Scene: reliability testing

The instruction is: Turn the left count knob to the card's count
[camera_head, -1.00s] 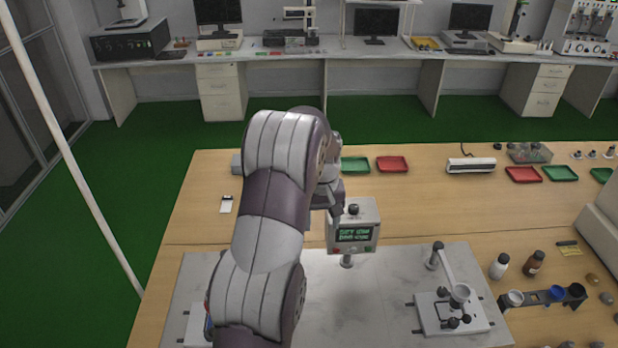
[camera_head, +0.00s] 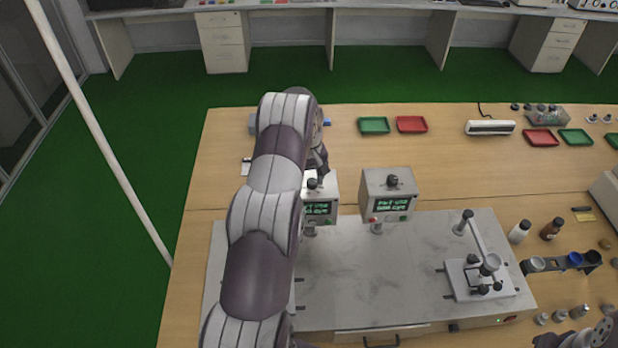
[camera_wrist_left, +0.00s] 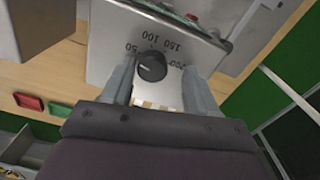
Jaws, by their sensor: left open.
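The left count box (camera_head: 322,207) is a grey box with a green-lit display, partly behind my left arm in the head view. Its black knob (camera_head: 313,184) is on top. In the left wrist view the knob (camera_wrist_left: 151,66) sits on a pale plate marked 50, 100, 150 and 200. My left gripper (camera_wrist_left: 158,72) is open, one finger on each side of the knob, with gaps visible; depth is unclear. In the head view its tips are mostly hidden by the arm. A small white card (camera_head: 246,166) lies left of the arm; its print is unreadable.
A similar box (camera_head: 388,195) with its own knob stands close to the right. Green (camera_head: 373,125) and red (camera_head: 411,124) trays lie behind. A fixture (camera_head: 480,278) stands on the grey plate (camera_head: 410,250), with bottles farther right. Part of my right arm shows at the lower right corner.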

